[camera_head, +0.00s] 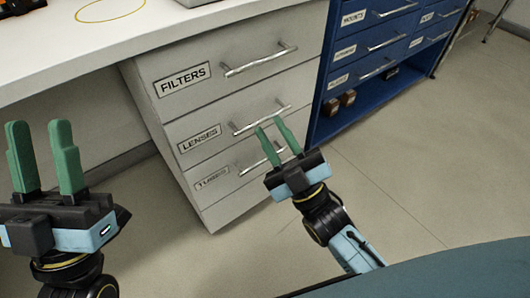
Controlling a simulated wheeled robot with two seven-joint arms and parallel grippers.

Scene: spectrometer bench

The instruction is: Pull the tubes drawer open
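The tubes drawer (213,184) is the lowest of three drawers in the pale cabinet, and its front is flush with the cabinet, so it is shut. Its bar handle (257,161) is partly hidden by my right gripper (270,125). The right gripper's green fingers are apart, with nothing visibly clamped between them. They overlap the tubes handle in the picture, and I cannot tell whether they touch it. My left gripper (43,124) is open and empty at the left, away from the cabinet, with its fingers pointing up.
Above are the lenses drawer (200,140) and the filters drawer (182,80), both shut. A white benchtop (150,40) runs above them. A blue cabinet (345,72) with labelled drawers stands to the right. The floor (410,180) in front is clear.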

